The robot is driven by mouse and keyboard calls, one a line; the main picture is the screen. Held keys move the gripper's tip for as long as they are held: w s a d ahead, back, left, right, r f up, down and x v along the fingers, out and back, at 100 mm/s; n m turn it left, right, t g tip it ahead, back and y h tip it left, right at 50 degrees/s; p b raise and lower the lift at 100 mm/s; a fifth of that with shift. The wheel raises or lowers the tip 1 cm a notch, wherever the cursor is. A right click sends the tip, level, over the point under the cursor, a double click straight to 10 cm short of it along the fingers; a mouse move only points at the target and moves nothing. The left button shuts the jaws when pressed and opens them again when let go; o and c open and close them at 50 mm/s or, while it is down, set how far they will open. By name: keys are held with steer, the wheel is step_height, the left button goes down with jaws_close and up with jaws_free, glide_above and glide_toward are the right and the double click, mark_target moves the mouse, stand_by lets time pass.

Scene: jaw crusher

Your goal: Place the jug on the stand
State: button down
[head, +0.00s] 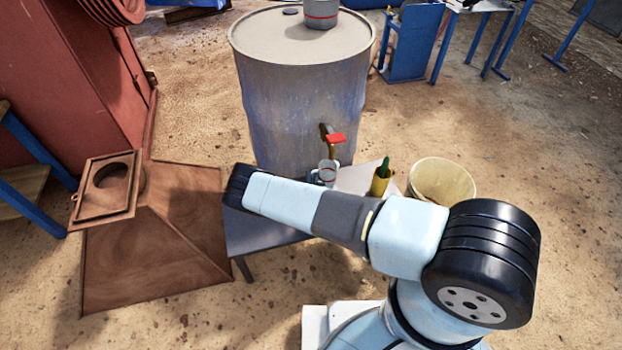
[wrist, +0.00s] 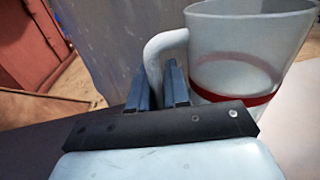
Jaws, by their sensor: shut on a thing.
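The jug (wrist: 245,55) is clear and greyish, with a red band low around it, and fills the right of the wrist view. My gripper (wrist: 158,72) is shut on its pale curved handle. In the head view the jug (head: 328,173) shows small and upright below the tap (head: 334,139) of the drum, above a low grey stand (head: 262,232). Whether its base touches the stand cannot be told, since my arm covers part of it. My gripper's fingers are hidden behind the arm in the head view.
A big grey drum (head: 300,95) stands behind the jug, with a red-banded container (head: 320,14) on top. A rusty chute (head: 150,240) is at left. Bare ground lies beyond.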

steer(key=shift+f, duration=0.65)
steer(key=shift+f, duration=0.1)
steer(key=c, duration=1.1)
jaws_free()
steer(key=s, duration=0.4)
steer(key=s+d, duration=0.1)
steer(key=s, duration=0.7)
steer(key=shift+d, duration=0.25)
